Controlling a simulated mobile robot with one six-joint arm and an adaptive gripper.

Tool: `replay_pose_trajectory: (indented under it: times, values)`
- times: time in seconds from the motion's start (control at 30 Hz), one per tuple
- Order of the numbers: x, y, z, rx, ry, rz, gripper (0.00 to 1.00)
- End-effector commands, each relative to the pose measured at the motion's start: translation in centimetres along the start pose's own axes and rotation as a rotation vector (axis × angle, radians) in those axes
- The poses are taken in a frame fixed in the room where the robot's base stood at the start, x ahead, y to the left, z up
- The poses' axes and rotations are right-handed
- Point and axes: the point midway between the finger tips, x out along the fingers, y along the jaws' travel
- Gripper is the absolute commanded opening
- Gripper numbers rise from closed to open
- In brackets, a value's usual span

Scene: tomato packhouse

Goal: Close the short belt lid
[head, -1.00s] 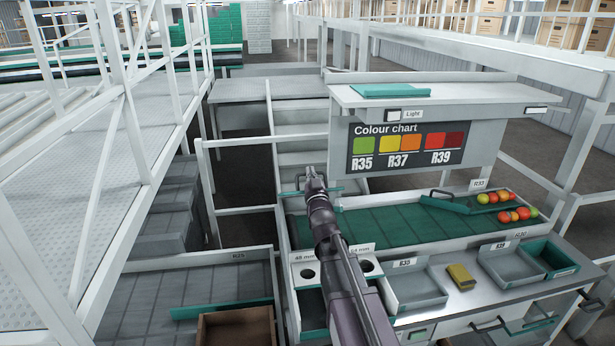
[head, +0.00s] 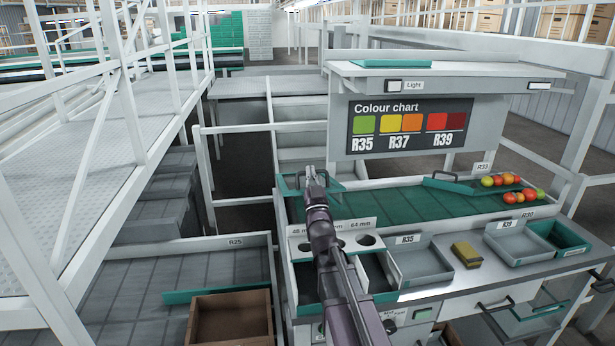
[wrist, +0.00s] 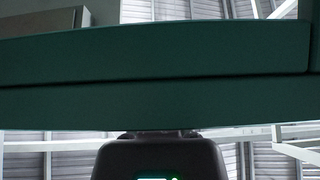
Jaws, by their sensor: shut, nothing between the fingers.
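A teal lid (head: 331,184) with a dark handle at its left sits at the left end of the green belt (head: 385,206). It looks tilted; whether it lies fully flat I cannot tell. My gripper (head: 309,170) is shut and empty, and overlaps the lid's middle in the head view. In the wrist view a dark green panel (wrist: 150,100), probably this lid, spans the frame close in front of the gripper body and hides my fingertips. Contact is unclear. A second teal flap with a dark handle (head: 447,181) stands tilted at the belt's far right side.
Several tomatoes (head: 512,188) lie at the belt's right end. In front are a sizing plate with round holes, a grey tray (head: 425,268), a yellow sponge (head: 467,254) and further trays. The colour chart board (head: 408,127) rises behind. White rails stand left.

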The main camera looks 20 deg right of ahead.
Motion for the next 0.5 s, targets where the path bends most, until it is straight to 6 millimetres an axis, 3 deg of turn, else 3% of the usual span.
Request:
replay_pose_trajectory:
  times: [0.5]
  values:
    - [-0.83,0.57,0.72,-0.004,0.037,0.007,0.00]
